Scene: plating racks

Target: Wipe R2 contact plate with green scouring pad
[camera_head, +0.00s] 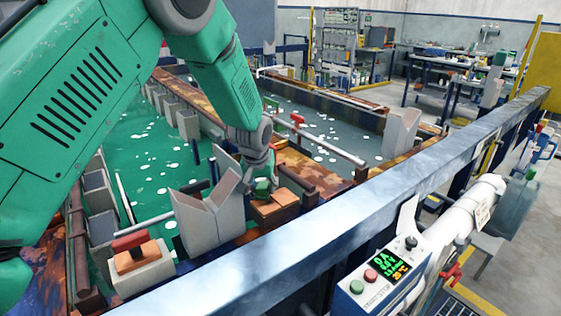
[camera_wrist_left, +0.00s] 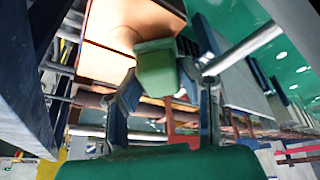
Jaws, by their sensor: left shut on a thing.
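My left gripper (camera_head: 262,172) reaches down from the upper left over the near rim of the plating tank. It is shut on the green scouring pad (camera_head: 262,188), which also shows between the fingers in the left wrist view (camera_wrist_left: 156,70). The pad is at a copper-coloured contact block (camera_head: 275,209) beside the grey V-shaped saddle (camera_head: 208,218). In the left wrist view the pad overlaps the edge of a copper-coloured face (camera_wrist_left: 125,22). I cannot tell whether it presses on it, and no R2 label is readable. My right gripper is not in view.
Green tanks (camera_head: 150,160) with pale floating discs lie behind the rim. A long blue-grey rail (camera_head: 330,195) runs along the near side. A control box (camera_head: 380,280) with a lit display stands in front. Another copper-topped block with a red handle (camera_head: 134,240) sits at left.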

